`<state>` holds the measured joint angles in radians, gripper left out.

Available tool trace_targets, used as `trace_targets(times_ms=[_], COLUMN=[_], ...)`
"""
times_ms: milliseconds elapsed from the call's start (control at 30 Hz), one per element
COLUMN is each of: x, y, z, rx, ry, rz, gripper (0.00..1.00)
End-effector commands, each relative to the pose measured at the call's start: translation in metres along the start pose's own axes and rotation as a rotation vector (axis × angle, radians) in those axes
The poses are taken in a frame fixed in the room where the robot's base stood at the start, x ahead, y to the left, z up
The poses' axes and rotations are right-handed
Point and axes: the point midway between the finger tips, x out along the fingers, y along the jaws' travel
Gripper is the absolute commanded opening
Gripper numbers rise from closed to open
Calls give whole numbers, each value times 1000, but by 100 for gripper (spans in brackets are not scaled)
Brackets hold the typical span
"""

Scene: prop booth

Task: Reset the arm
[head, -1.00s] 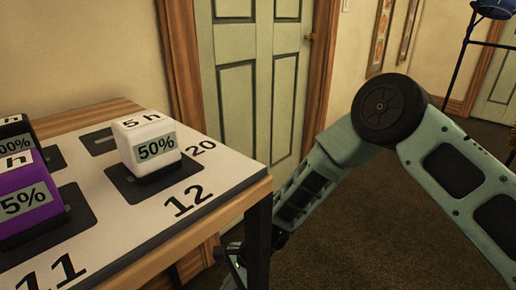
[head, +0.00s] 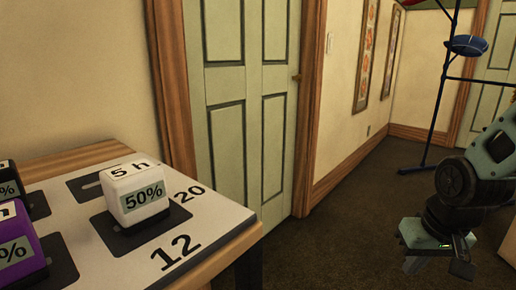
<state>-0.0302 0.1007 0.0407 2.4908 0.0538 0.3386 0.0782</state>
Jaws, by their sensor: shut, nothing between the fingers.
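My arm is folded at the right edge of the head view. My gripper (head: 461,266) is at the lower right, shut and empty. It hangs over the dark floor, well to the right of the table and apart from it. Its fingers are small and dark in this view. Part of the arm is cut off by the right edge.
A wooden table (head: 85,155) at the left bears a white 50% cube (head: 140,197) on a dark pad and a purple cube (head: 20,250). A green door (head: 240,120) is behind. Carpet (head: 335,245) between is clear.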

Motion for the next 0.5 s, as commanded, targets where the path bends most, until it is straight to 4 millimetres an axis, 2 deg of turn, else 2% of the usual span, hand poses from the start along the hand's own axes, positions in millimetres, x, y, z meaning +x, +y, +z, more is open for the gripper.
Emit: trace_targets(times_ms=[167,367,500], x=[-20,-27,-34], y=[29,-31,-70], z=[20,42,65], rx=[-57,-231,-357], ry=[26,-30,-73], rz=[37,-11,-39], gripper=[0,0,0])
